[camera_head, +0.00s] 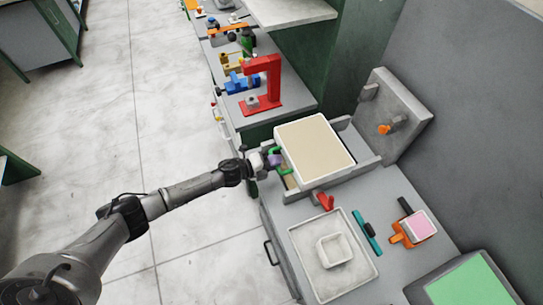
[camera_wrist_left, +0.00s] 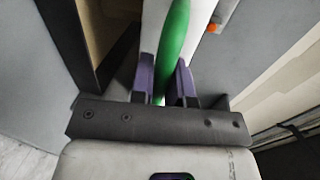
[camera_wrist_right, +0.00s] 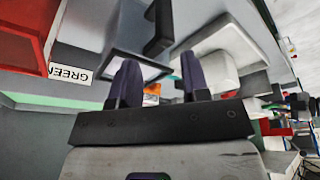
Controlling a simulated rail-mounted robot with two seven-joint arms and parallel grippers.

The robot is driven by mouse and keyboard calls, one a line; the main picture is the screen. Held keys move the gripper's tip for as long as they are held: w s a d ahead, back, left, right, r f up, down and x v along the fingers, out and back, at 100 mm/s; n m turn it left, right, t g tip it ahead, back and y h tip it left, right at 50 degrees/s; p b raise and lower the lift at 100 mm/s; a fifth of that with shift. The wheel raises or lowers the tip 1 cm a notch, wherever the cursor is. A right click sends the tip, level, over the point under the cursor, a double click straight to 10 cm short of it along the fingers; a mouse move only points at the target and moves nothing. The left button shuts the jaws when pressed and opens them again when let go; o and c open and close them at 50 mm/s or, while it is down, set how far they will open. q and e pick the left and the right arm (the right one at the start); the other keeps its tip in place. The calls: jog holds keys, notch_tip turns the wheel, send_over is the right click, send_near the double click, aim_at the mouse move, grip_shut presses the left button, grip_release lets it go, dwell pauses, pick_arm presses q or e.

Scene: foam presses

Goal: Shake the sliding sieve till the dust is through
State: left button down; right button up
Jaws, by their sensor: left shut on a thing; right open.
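The sliding sieve (camera_head: 314,147) is a white frame with a flat beige surface, set between low grey rails on the bench. A green handle (camera_head: 287,170) is at its left side in the head view. My left gripper (camera_head: 272,160) is shut on this handle; in the left wrist view the green bar (camera_wrist_left: 173,45) runs between the purple fingers (camera_wrist_left: 166,78). No separate dust grains can be made out on the beige surface. My right gripper (camera_wrist_right: 159,75) shows only in the right wrist view, open with nothing between its fingers.
An upright grey plate (camera_head: 396,112) with an orange knob stands behind the sieve. In front are a white tray (camera_head: 301,236) holding a small square dish, a teal bar (camera_head: 366,232), an orange-and-pink block (camera_head: 419,226) and a green panel (camera_head: 468,287). A red press (camera_head: 273,80) stands farther back.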

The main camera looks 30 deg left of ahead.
pick_arm(q)
jog(key=shift+w, duration=0.1)
jog(key=c, duration=1.1)
grip_release()
jog(key=b+v, duration=0.1)
jog(key=v, duration=1.2)
jog(key=shift+s+a, duration=0.2)
jog(key=shift+s, duration=0.05)
jog(key=shift+r, duration=0.15)
